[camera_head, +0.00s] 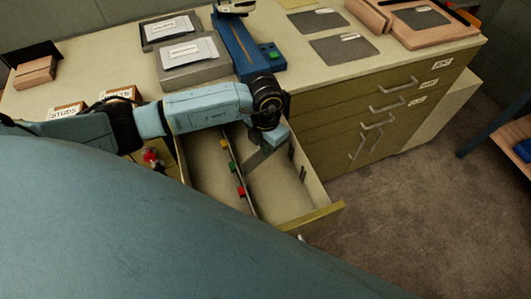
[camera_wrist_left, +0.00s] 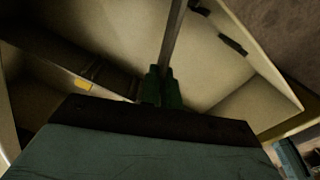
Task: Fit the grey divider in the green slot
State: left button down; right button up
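In the left wrist view the grey divider (camera_wrist_left: 174,38) is a thin strip running up from the fingertips. In the head view the divider (camera_head: 254,159) shows below the wrist, between the partition and the right wall. Whether it sits in a slot is unclear. My right gripper is not in view.
Dark slots mark the drawer's right wall (camera_head: 291,149); two also show in the left wrist view (camera_wrist_left: 233,44). A blue block (camera_head: 240,48) with a green button, grey trays (camera_head: 190,65) and dark sheets (camera_head: 343,49) lie on the bench top. A box labelled STUDS (camera_head: 68,112) stands left.

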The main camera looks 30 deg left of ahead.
pick_arm(q)
jog(key=shift+f, duration=2.05)
jog(key=shift+b, duration=0.3)
jog(key=shift+f, duration=0.25)
jog(key=c, duration=1.6)
grip_release()
jog(key=shift+r, duration=0.1)
jog(key=shift+c, duration=0.2)
notch_tip(320, 180, up, 12)
jog(key=shift+r+p, duration=0.2)
jog(key=shift+p, duration=0.3)
